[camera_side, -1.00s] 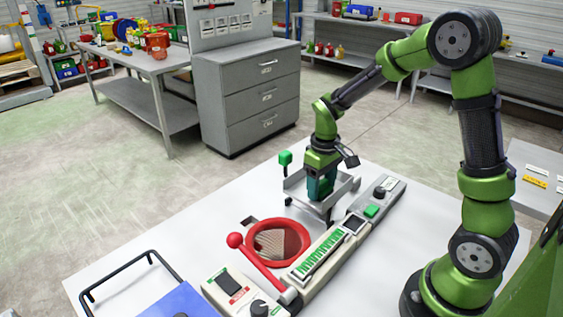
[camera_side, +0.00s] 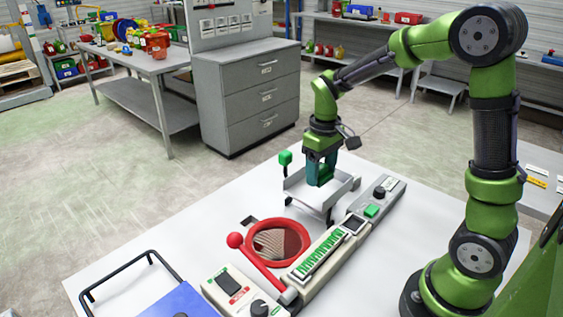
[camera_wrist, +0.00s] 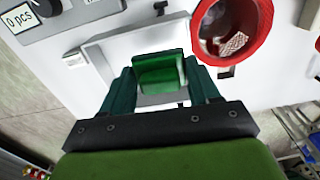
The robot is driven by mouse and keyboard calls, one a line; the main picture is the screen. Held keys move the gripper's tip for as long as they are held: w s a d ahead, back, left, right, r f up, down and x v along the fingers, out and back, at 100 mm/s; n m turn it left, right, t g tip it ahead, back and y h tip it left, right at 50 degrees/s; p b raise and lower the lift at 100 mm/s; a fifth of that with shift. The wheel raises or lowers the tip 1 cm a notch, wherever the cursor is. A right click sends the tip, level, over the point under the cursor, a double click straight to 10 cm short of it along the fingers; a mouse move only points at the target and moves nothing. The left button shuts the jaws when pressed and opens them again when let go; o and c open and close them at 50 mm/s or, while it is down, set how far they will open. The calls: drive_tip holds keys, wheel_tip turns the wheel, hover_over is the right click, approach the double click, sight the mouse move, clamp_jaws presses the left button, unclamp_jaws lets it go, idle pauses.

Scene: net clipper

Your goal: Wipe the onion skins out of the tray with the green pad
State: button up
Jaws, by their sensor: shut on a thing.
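My gripper (camera_side: 320,178) is shut on the green pad (camera_wrist: 160,72), which shows between the two dark green fingers in the wrist view. It holds the pad above the grey metal tray (camera_side: 312,202) on the white table. The tray shows around the pad in the wrist view (camera_wrist: 112,50), with low raised sides. No onion skins can be made out in either view; the pad and fingers hide part of the tray floor.
A red ring (camera_side: 251,250) around an opening with netting in it lies just in front of the tray. A red-knobbed lever (camera_side: 262,262) and a control panel (camera_side: 320,254) stand beside it. A green knob on a post (camera_side: 285,158) rises at the tray's back left.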

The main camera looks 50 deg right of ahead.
drive_tip(key=shift+r, duration=0.55)
drive_tip(key=shift+r, duration=0.1)
drive_tip(key=shift+r, duration=1.4)
